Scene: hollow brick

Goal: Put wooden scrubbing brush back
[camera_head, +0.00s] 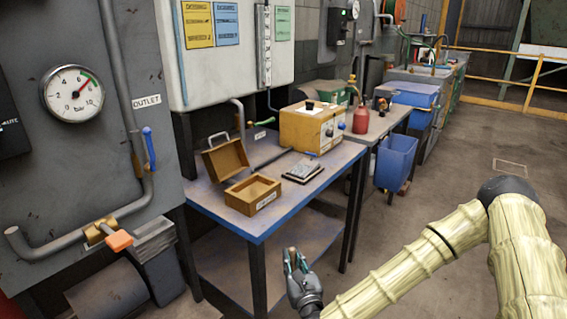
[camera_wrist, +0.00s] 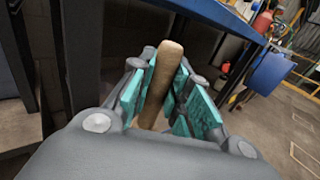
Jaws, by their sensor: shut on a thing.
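My gripper (camera_head: 293,262) is in front of the table, below the level of its top, at the lower middle of the head view. In the wrist view my gripper (camera_wrist: 163,100) is shut on a light brown wooden piece, the wooden scrubbing brush (camera_wrist: 168,62), which stands up between the teal finger pads. Its bristles cannot be made out, and its lower part is hidden by the gripper. In the head view the brush is too small to tell.
A red bottle (camera_head: 361,121) stands farther back. The floor on the right is open.

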